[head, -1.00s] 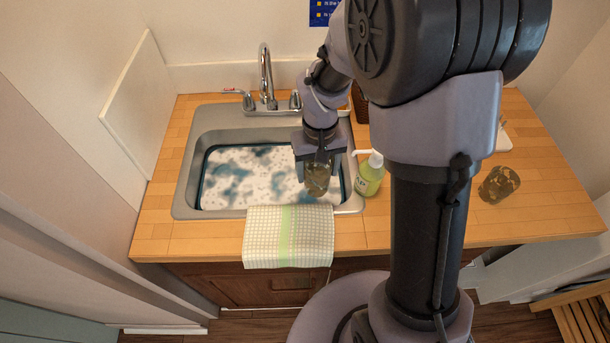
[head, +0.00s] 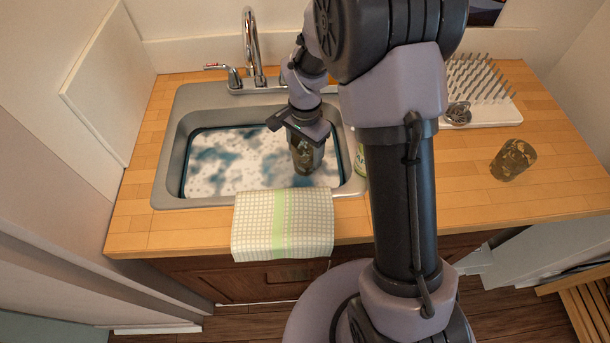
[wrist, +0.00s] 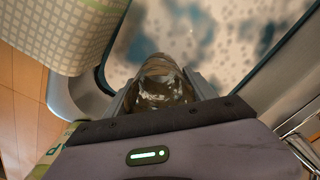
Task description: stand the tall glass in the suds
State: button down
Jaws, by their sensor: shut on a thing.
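The tall glass (head: 306,158), see-through with a dark brownish look, is upright or nearly so in my gripper (head: 301,140). It is over the right part of the sink basin, in front of the suds (head: 235,160). I cannot tell whether its base touches them. In the wrist view the glass (wrist: 165,85) sits between the two fingers of my gripper (wrist: 160,95), with white and blue suds (wrist: 215,40) beyond it. The suds fill the sink (head: 172,165).
A checked towel (head: 282,225) hangs over the sink's front edge. The faucet (head: 250,50) rises behind the basin. A green soap bottle (head: 361,160) is mostly hidden behind my arm. A white drying rack (head: 485,85) is at the back right.

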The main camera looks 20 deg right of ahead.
aim_at(305, 168)
notch_tip(305, 168, down, 7)
jog(key=shift+f+b, duration=0.2)
jog(key=shift+b, duration=1)
jog(key=shift+f, duration=0.2)
jog(key=shift+c, duration=1.5)
grip_release()
jog(key=shift+r, duration=0.1)
